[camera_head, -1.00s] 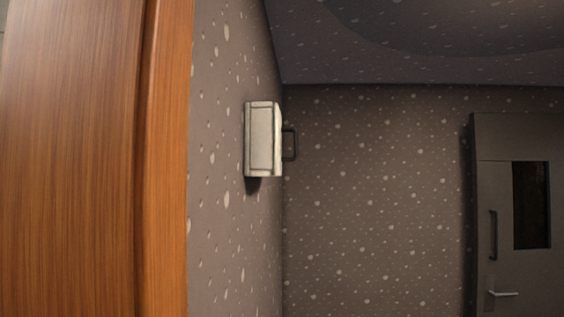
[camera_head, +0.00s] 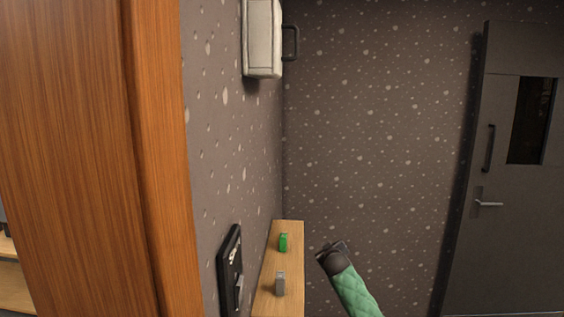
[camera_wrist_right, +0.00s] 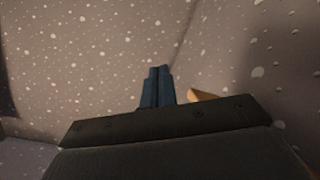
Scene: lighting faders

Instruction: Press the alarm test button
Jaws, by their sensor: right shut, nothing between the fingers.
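I cannot pick out an alarm test button for sure. A black panel (camera_head: 231,272) with small light and grey parts is on the left wall, seen at a steep angle and cut by the bottom edge. A white box (camera_head: 262,40) is higher on the same wall. My right gripper (camera_head: 331,248), on a green arm, is right of the wooden shelf and apart from the panel. In the right wrist view its two fingers (camera_wrist_right: 158,72) are together with nothing between them. My left gripper is not in view.
A narrow wooden shelf (camera_head: 270,300) runs along the left wall, with a green object (camera_head: 283,242) and a grey object (camera_head: 280,284) on it. A wooden post (camera_head: 90,150) fills the left side. A grey door (camera_head: 505,220) is at the right.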

